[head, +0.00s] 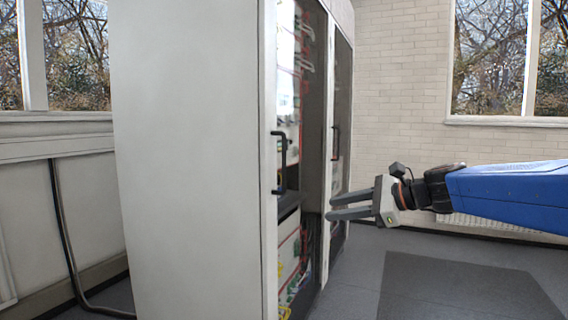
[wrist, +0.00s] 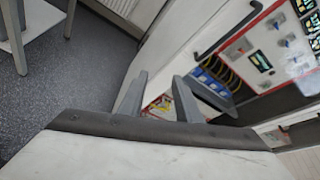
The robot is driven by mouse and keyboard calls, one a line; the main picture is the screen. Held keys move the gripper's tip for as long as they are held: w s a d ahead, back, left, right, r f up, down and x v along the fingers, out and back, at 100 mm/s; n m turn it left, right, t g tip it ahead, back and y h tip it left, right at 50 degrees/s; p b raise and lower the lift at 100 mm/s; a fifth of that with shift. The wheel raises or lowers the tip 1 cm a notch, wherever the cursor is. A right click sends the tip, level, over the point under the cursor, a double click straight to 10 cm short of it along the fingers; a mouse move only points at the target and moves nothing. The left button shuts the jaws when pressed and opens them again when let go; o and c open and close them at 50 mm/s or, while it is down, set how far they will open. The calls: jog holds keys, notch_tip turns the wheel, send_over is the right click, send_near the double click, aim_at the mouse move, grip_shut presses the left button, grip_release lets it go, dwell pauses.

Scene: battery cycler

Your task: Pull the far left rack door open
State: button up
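The rack is a tall white cabinet with glazed doors along its front face. The leftmost door (head: 270,230) in the head view has a black bar handle (head: 281,163) and looks shut. A black bar handle also shows in the wrist view (wrist: 228,29), but I cannot tell which door it belongs to. My gripper (head: 331,208) is open and empty, its two grey fingers apart. It points left toward the rack front, to the right of the leftmost handle and lower in the picture. Both fingers (wrist: 160,77) show in the wrist view, with no handle between them.
A second glazed door (head: 342,110) with its own black handle (head: 336,143) stands to the right, farther back. Equipment and cables (wrist: 225,75) show inside the rack. Grey floor with a dark mat (head: 460,288) lies clear in front. A brick wall and windows stand behind.

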jog(key=w+a+r+m+t+y, duration=0.1)
jog(key=w+r+m+t+y, duration=0.15)
jog(key=w+r+m, duration=0.6)
jog(key=w+a, duration=0.4)
jog(key=a, duration=0.1)
jog(key=w+a+n, duration=0.1)
jog(key=w+a, duration=0.3)
jog(key=w+a+n, duration=0.1)
jog(key=w+a, duration=0.3)
jog(key=a, duration=0.1)
jog(key=shift+w+a+y, duration=0.2)
jog(key=shift+a+y, duration=0.15)
grip_shut()
